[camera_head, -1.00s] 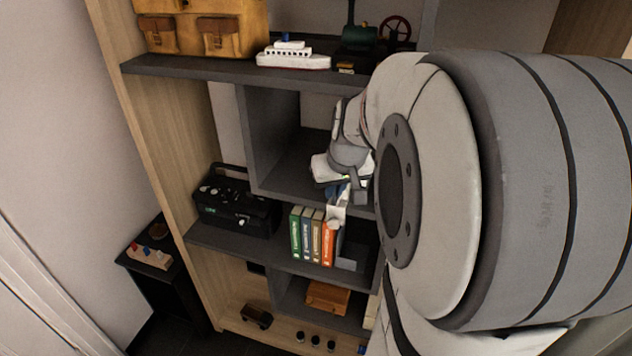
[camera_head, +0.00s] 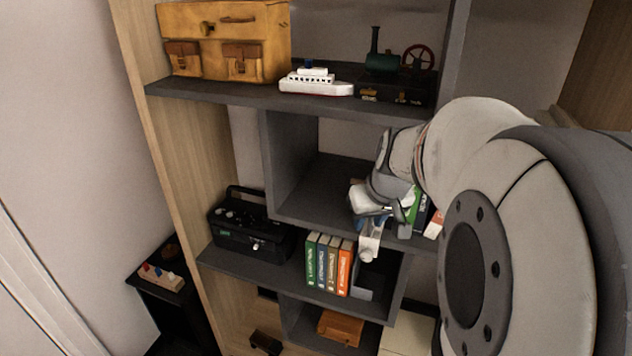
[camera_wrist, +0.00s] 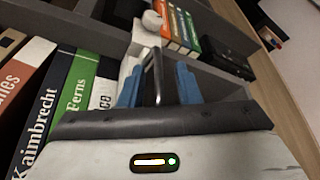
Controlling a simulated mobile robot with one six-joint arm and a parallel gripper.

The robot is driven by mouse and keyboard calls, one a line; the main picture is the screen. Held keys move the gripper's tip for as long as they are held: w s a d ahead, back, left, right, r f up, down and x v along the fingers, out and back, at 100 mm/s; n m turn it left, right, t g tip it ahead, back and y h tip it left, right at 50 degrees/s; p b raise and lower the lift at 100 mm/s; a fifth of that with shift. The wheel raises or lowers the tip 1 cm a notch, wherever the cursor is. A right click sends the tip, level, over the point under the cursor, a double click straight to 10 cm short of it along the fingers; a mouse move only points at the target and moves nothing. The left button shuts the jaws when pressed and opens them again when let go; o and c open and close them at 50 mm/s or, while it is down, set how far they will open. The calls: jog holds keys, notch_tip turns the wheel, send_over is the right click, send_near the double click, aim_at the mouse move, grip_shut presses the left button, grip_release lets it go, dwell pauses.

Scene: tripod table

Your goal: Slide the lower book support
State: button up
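The lower book support (camera_head: 363,283) is a grey L-shaped piece on the lower shelf, just right of the orange book (camera_head: 346,268). A green, a blue and a brown book (camera_head: 321,262) stand upright left of the orange one. The lower books (camera_wrist: 180,24) show there at top, but the lower support is not clearly visible.
Upper-shelf books, such as Ferns (camera_wrist: 80,88), stand close beside my gripper. A black toolbox (camera_head: 250,225) sits left of the lower books. A toy ship (camera_head: 315,84) and a yellow case (camera_head: 222,40) are on the top shelf. A wooden box (camera_head: 340,328) lies below.

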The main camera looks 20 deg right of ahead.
jog(key=shift+r, duration=0.25)
jog(key=v, duration=0.7)
jog(key=shift+s+r, duration=0.1)
jog(key=shift+s, duration=0.05)
